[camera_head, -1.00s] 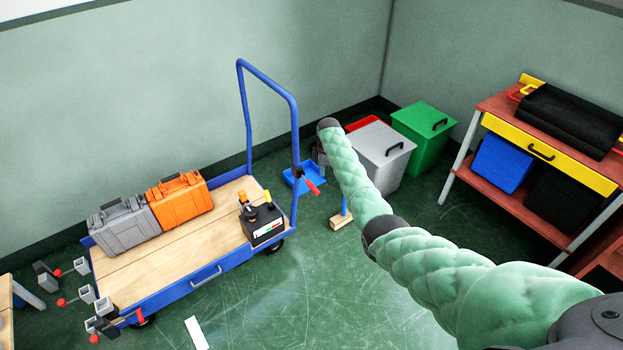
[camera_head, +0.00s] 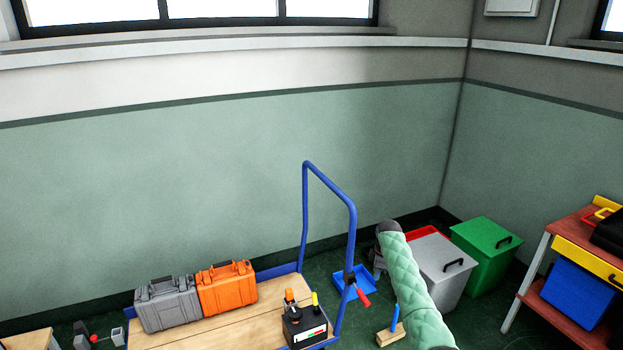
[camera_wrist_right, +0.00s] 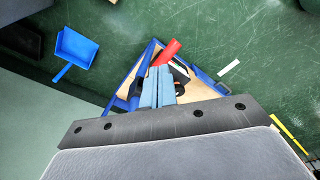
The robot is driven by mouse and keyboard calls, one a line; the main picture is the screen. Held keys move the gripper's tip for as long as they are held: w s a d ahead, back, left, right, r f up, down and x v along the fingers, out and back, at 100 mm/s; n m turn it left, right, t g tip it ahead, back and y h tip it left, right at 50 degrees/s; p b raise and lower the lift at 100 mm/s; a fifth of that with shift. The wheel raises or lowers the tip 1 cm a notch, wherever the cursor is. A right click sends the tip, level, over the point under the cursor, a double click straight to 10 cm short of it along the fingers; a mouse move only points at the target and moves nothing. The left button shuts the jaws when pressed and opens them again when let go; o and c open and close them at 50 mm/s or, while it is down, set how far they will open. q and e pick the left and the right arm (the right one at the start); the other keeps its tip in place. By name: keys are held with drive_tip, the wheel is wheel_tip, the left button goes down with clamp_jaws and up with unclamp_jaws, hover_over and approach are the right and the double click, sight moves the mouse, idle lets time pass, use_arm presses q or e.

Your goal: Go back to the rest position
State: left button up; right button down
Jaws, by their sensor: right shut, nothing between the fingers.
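My right arm, in pale green quilted padding, rises from the lower right in the head view. My right gripper shows in the wrist view (camera_wrist_right: 159,74), its two blue-grey fingers together with nothing between them. In the head view only a small grey part of that hand shows behind the arm's end. The fingers point over the blue-framed cart (camera_head: 302,230), toward its red grip (camera_wrist_right: 167,52); the picture does not show whether they touch it. My left gripper is not in view.
A grey case (camera_head: 168,305) and an orange case (camera_head: 228,290) lie on the cart beside a black box (camera_head: 305,328). A grey bin (camera_head: 440,265) and a green bin (camera_head: 485,252) stand at the corner. A red-topped workbench (camera_head: 570,230) is at the right. A blue dustpan (camera_wrist_right: 75,48) lies on the floor.

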wheel_tip(320, 180, up, 20)
drive_tip(key=w+a+m+t+h, duration=0.1)
drive_tip(key=w+a+m+t, duration=0.2)
drive_tip(key=m, duration=0.6)
drive_tip(key=s+a+r+m+t, duration=0.35)
drive_tip(key=s+r, duration=0.35)
drive_tip(key=s, duration=0.3)
drive_tip(key=s+a+f, duration=0.2)
drive_tip(key=s+f, duration=0.1)
drive_tip(key=s, duration=0.7)
drive_tip(key=s+a+f, duration=0.2)
drive_tip(key=s+f, duration=0.1)
drive_tip(key=s, duration=0.7)
drive_tip(key=s+a+f, duration=0.2)
drive_tip(key=s+f, duration=0.2)
drive_tip(key=s, duration=0.6)
drive_tip(key=s+f+g, duration=0.1)
drive_tip(key=s+f, duration=0.4)
drive_tip(key=s, duration=0.4)
drive_tip(key=s+a+f+g, duration=0.1)
drive_tip(key=s+f+g, duration=0.1)
drive_tip(key=s+f, duration=0.4)
drive_tip(key=s+a+f+g+y, duration=0.1)
drive_tip(key=s+f, duration=0.4)
drive_tip(key=s, duration=0.8)
drive_tip(key=shift+s+f+g, duration=0.2)
drive_tip(key=shift+s+g, duration=0.05)
drive_tip(key=shift+g, duration=0.5)
